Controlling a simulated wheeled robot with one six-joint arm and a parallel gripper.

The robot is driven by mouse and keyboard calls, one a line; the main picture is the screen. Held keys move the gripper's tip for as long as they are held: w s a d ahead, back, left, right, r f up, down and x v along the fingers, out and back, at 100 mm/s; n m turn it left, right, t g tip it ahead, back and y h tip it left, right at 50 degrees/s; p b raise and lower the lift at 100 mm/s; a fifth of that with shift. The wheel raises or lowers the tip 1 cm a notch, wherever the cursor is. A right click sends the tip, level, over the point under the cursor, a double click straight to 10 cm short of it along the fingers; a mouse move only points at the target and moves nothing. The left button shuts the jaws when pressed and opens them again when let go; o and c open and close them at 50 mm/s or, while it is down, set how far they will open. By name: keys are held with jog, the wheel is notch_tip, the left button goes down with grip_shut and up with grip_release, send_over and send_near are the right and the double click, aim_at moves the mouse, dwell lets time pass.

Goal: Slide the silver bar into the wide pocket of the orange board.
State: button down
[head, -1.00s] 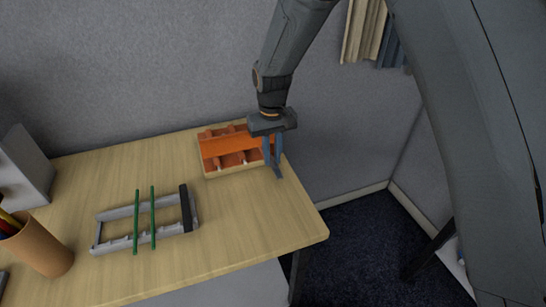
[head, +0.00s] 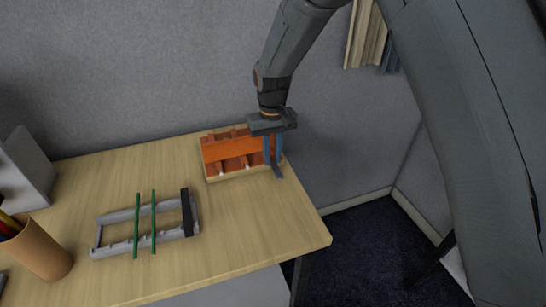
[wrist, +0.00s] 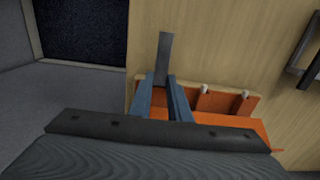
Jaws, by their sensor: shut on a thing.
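The orange board (head: 228,149) lies on the table near the back wall, with raised dividers and pockets along its front side. In the wrist view the board (wrist: 213,101) reaches right from my fingers. My gripper (head: 274,160) is at the board's right end in the head view, pointing down. Its blue fingers (wrist: 165,84) are shut on the silver bar (wrist: 164,56), which looks dark grey. The bar sticks out past the board's front edge over bare table. Its other end is hidden between the fingers, so I cannot tell whether it sits in a pocket.
A grey rack (head: 125,243) with two green rods (head: 154,220) stands at front left. A pen cup (head: 42,252) is farther left. The table (head: 245,225) is clear in front of the board. Its right edge drops to the floor near my gripper.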

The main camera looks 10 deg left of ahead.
aim_at(272, 162)
jog(key=c, duration=1.6)
grip_release()
jog(key=shift+r, duration=0.1)
jog(key=shift+r+b, duration=1.25)
jog(key=shift+r, duration=2.6)
